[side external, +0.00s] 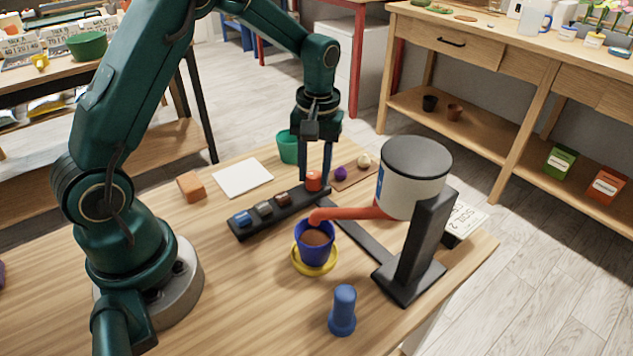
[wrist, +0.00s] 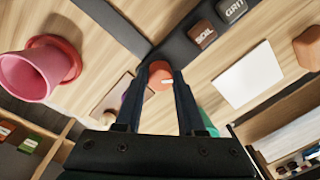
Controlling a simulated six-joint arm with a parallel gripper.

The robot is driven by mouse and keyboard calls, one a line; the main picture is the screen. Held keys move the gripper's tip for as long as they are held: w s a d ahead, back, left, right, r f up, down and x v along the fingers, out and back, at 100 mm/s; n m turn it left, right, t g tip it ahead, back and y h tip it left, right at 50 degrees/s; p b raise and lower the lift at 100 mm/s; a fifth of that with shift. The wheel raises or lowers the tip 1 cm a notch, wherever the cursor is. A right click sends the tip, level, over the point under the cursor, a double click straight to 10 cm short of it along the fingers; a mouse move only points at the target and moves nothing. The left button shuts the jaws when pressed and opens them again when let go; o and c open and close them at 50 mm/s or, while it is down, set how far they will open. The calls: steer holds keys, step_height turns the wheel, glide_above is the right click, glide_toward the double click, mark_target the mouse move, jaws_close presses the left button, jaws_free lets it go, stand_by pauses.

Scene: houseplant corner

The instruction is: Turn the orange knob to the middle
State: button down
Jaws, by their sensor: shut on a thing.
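The orange knob (side external: 313,181) sits at the far end of a black panel (side external: 281,213) in the side view. My gripper (side external: 315,174) comes down from above with its two fingers on either side of the knob, shut on it. In the wrist view the knob (wrist: 159,72) shows between the fingertips of my gripper (wrist: 158,84). A small white mark is on the knob, near the right finger. The fingers partly hide the knob, and I cannot tell its exact angle. The panel also carries blue, grey and brown buttons.
A dispenser with a white hopper (side external: 412,186) and an orange spout (side external: 350,213) stands close right, over a blue pot (side external: 315,250) on a yellow saucer. A green pot (side external: 288,147) stands just behind my gripper. A pink pot (wrist: 30,72) shows in the wrist view.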

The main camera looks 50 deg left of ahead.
mark_target(315, 176)
steer(key=m, duration=0.5)
steer(key=shift+m+t, duration=0.3)
steer(key=shift+m, duration=1.9)
steer(key=c, duration=0.5)
jaws_free()
steer(key=shift+d+r, duration=0.1)
steer(key=shift+r, duration=2.55)
